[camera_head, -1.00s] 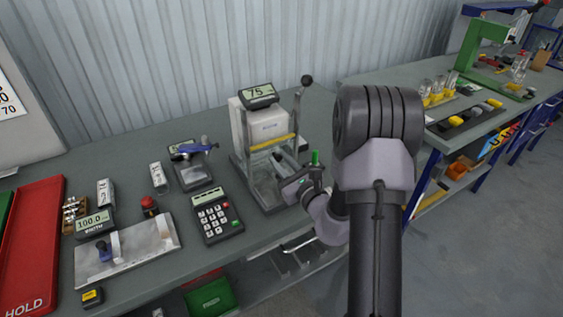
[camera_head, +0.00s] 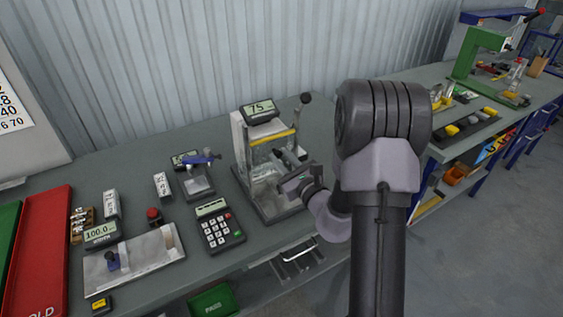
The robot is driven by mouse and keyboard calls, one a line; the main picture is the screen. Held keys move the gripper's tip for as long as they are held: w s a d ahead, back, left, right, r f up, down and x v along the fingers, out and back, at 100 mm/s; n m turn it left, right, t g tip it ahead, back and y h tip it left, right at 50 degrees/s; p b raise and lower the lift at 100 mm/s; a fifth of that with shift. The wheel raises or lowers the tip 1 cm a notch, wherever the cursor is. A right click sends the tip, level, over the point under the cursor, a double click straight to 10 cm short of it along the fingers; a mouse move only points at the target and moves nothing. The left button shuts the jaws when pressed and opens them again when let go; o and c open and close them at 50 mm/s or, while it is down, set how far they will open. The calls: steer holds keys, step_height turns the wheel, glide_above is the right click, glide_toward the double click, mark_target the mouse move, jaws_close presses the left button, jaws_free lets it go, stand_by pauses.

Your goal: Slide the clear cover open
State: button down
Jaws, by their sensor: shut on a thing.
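The clear cover (camera_head: 264,171) is a see-through panel at the front of a grey bench press-like device (camera_head: 242,140). The device has a yellow bar, a "75" display on top and a black-knobbed lever at its right. My gripper (camera_head: 292,186) is at the right front side of the device, at the cover's right edge. It is shut on the cover, though the exact grip point is too small and partly hidden by my gripper. My wrist and forearm hide the area to the right of the device.
A calculator-like keypad (camera_head: 221,231) lies left of the device. A small blue-topped gauge (camera_head: 197,175) stands behind it. A plate fixture (camera_head: 135,262) and a red tray (camera_head: 40,250) are farther left. A second bench (camera_head: 440,148) stands at the right.

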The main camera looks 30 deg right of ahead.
step_height(320, 180, up, 6)
steer(key=p, duration=0.3)
steer(key=shift+r, duration=0.2)
steer(key=c, duration=1.2)
jaws_free()
steer(key=s+p, duration=1.1)
steer(key=s, duration=0.6)
steer(key=shift+s+d, duration=0.25)
steer(key=shift+d, duration=0.05)
